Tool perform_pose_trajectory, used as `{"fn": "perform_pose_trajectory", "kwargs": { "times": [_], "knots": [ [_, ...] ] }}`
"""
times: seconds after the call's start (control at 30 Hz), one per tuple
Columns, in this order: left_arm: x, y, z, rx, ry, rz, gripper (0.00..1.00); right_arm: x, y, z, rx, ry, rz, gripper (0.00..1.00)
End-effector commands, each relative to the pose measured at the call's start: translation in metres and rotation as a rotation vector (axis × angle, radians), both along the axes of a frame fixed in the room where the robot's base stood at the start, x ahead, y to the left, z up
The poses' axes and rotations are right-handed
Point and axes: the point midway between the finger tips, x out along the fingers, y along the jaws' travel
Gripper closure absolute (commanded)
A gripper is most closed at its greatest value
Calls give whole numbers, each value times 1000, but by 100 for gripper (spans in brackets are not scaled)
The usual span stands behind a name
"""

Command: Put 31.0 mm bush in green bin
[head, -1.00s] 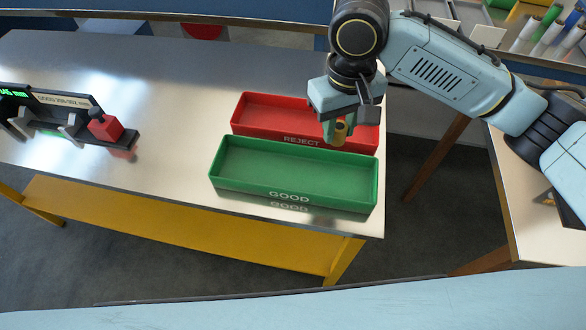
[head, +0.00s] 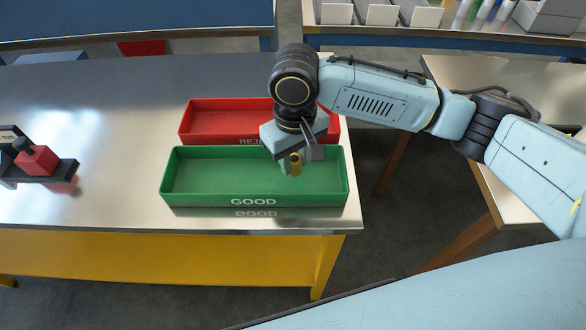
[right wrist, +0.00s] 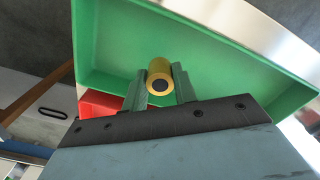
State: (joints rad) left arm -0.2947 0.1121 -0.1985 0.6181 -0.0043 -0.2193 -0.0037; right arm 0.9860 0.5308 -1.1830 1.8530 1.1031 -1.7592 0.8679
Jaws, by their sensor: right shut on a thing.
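The bush (head: 296,163) is a small brass-coloured cylinder with a dark bore. My right gripper (head: 290,165) is shut on it and holds it over the right part of the green bin (head: 188,190), which is marked GOOD. In the right wrist view the bush (right wrist: 159,72) sits between the two fingertips (right wrist: 160,86), with the green bin's floor (right wrist: 215,60) behind it. The green bin looks empty where it shows. My left gripper is not in view.
A red bin (head: 225,118) marked REJECT stands just behind the green bin, partly hidden by my right gripper. A dark gauge stand with a red block (head: 38,160) is at the left. The metal tabletop (head: 110,130) between is clear.

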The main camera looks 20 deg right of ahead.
Motion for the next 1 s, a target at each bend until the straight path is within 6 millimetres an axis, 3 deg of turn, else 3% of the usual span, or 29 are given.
{"fn": "perform_pose_trajectory", "kwargs": {
  "times": [0.17,0.3,0.53,0.57,0.7,1.0],
  "knots": [
    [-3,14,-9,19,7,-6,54,0,0,-30,-1,2,-1,100],
    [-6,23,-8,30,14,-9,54,0,0,-31,0,0,0,100],
    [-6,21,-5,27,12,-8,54,0,0,-33,0,1,0,100],
    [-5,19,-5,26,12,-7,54,0,0,-33,0,1,0,71],
    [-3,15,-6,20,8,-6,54,0,0,-33,0,0,0,53],
    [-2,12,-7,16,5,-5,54,0,0,-33,0,0,0,51]
  ]
}}
